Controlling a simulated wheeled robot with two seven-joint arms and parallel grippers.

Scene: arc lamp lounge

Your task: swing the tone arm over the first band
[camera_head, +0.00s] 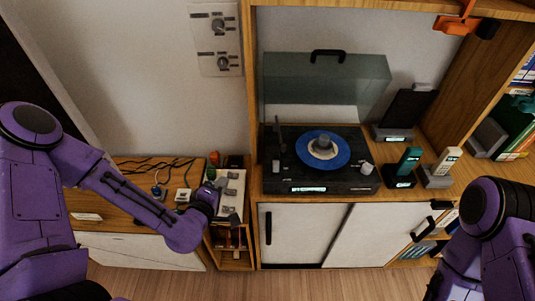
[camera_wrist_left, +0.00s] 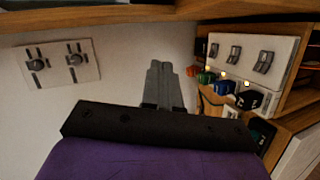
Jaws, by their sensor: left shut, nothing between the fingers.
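The black record player (camera_head: 270,182) stands on the wooden cabinet with its greenish see-through lid (camera_head: 325,85) raised. A blue record (camera_head: 342,150) with a grey centre piece (camera_head: 323,143) lies on it. A thin dark upright part (camera_head: 281,138) at the deck's left may be the tone arm; it is too small to tell. My left gripper (camera_head: 213,180) is left of the player, apart from it, over the small side unit. In the left wrist view its fingers (camera_wrist_left: 162,85) are shut and empty. My right arm shows at the right, but its gripper is out of view.
A wall panel with knobs (camera_head: 216,38) hangs at upper left. A white switch panel (camera_head: 231,192) is beside my left gripper. A teal handset (camera_head: 409,160), a pale handset (camera_head: 447,158) and a dark tablet on a stand (camera_head: 406,108) stand right of the player. A wooden upright (camera_head: 249,90) rises behind the player's left.

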